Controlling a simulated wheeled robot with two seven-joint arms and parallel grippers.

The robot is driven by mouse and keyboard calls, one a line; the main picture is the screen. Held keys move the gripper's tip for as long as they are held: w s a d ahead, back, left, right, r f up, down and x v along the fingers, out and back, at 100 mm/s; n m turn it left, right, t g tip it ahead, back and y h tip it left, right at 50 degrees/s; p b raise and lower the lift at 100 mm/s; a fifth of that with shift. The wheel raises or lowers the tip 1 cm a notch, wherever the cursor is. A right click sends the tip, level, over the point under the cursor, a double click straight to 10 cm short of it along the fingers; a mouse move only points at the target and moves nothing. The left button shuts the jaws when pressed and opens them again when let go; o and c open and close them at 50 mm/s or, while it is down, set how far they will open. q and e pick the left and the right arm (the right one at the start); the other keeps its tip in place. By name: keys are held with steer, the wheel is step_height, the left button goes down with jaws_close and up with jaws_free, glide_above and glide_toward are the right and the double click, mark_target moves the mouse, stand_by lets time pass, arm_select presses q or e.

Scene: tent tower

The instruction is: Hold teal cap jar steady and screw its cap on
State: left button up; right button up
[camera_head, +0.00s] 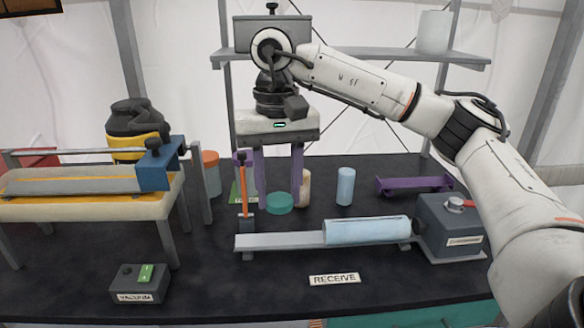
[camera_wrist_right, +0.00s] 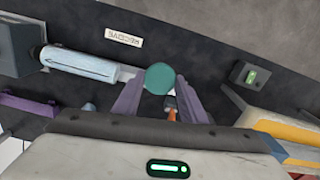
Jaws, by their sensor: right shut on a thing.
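The teal cap (camera_head: 279,203) is a short round disc low over the black table in the head view. In the right wrist view the teal cap (camera_wrist_right: 160,78) shows as a round face between the fingertips. My right gripper (camera_head: 278,192) points down with purple fingers and is shut on the teal cap. The gripper also shows in the wrist view (camera_wrist_right: 160,88). I cannot make out a separate jar body under the cap. My left gripper is not in view.
A cream jar (camera_head: 304,188) stands just right of the fingers, and a light blue cylinder (camera_head: 345,187) farther right. An orange-handled stick (camera_head: 244,190) stands close left. A rail holds a large pale blue cylinder (camera_head: 367,231) in front.

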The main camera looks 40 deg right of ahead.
steer(key=s+a+f+n+b, duration=0.2)
steer(key=s+a+f+n, duration=0.1)
steer(key=a+f, duration=0.4)
steer(key=s+a+f+n+b, duration=0.3)
steer(key=s+a+f, duration=0.2)
steer(key=f, duration=0.7)
steer(key=shift+s+a, duration=0.15)
steer(key=shift+a, duration=0.95)
